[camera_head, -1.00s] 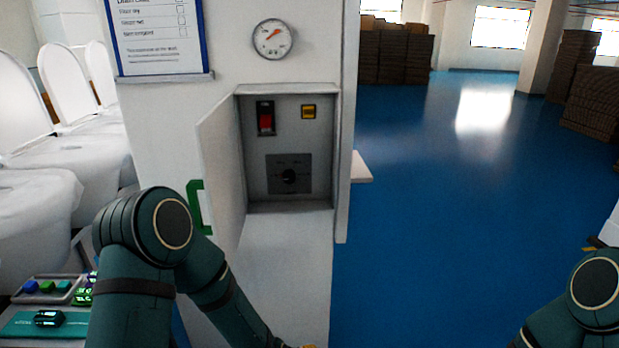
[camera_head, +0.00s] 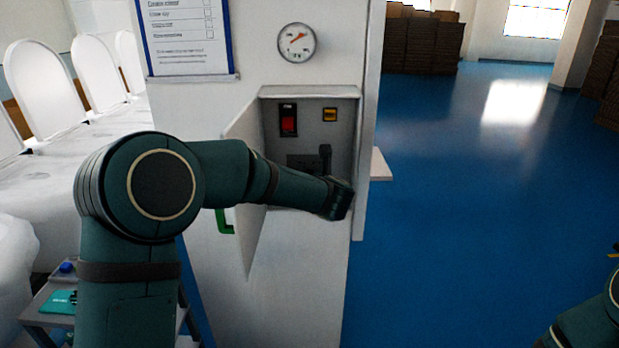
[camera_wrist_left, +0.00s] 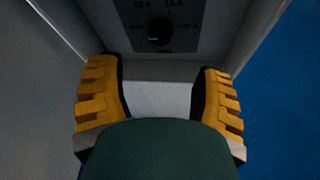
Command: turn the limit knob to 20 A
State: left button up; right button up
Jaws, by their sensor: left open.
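The limit knob (camera_wrist_left: 158,31) is a small round black knob on a dark dial plate (camera_wrist_left: 190,20) inside the open wall box. In the left wrist view it lies beyond my left gripper (camera_wrist_left: 161,78), roughly midway between the fingers. The two yellow ribbed fingers are wide apart, with nothing between them, and do not touch the knob. Labels 10 A and 15 A show above the knob; the side labels and its pointing direction are too dark to read surely. In the head view my left wrist hides the knob and part of the plate (camera_head: 297,160).
The box (camera_head: 312,91) also holds a red rocker switch (camera_head: 288,122) and a yellow-framed part (camera_head: 330,115). Its door (camera_head: 245,190) stands open on the left. A gauge (camera_head: 297,43) is above. Blue floor (camera_head: 480,200) is free on the right.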

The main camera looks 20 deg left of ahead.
pick_arm(q)
jog(key=p+x, duration=0.1)
jog(key=x, duration=1)
jog(key=shift+p, duration=0.35)
grip_shut()
